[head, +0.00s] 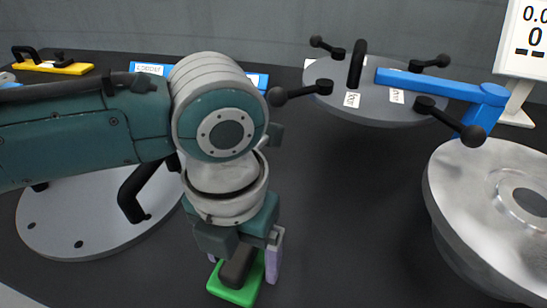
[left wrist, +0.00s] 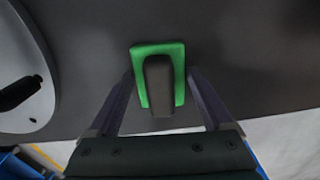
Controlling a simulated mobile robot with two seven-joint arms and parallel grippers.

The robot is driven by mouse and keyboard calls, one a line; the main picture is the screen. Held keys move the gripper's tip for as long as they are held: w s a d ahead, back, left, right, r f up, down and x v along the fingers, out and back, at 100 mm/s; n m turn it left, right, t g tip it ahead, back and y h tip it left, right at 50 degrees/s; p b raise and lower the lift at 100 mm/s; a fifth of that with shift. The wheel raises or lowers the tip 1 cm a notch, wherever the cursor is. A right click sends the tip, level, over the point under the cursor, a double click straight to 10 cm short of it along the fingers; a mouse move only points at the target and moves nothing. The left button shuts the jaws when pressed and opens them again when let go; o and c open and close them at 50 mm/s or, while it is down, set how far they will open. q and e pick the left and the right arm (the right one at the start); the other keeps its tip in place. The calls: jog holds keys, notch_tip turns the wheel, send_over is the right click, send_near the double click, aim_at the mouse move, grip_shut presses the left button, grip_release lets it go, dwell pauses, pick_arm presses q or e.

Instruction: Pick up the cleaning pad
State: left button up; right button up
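The cleaning pad is a green block (head: 232,292) with a dark grip on top, lying on the dark table at the bottom centre of the head view. It also shows in the left wrist view, with its green base (left wrist: 150,51) and dark handle (left wrist: 158,88). My left gripper (head: 243,264) points down over the pad. Its two pale purple fingers are apart, one on each side of the handle, and in the left wrist view gaps show between the fingers and the handle. My right gripper is in neither view.
A round grey flanged plate (head: 60,225) lies at the left, partly behind my arm. A dark disc with black knobs and a blue arm (head: 430,83) stands at the back right. A metal flanged shell (head: 470,190) is at the right. The middle of the table is clear.

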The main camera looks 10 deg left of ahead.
aim_at(241, 251)
pick_arm(q)
jog(key=c, duration=1.1)
notch_tip(241, 251, up, 20)
jog(key=p, duration=0.4)
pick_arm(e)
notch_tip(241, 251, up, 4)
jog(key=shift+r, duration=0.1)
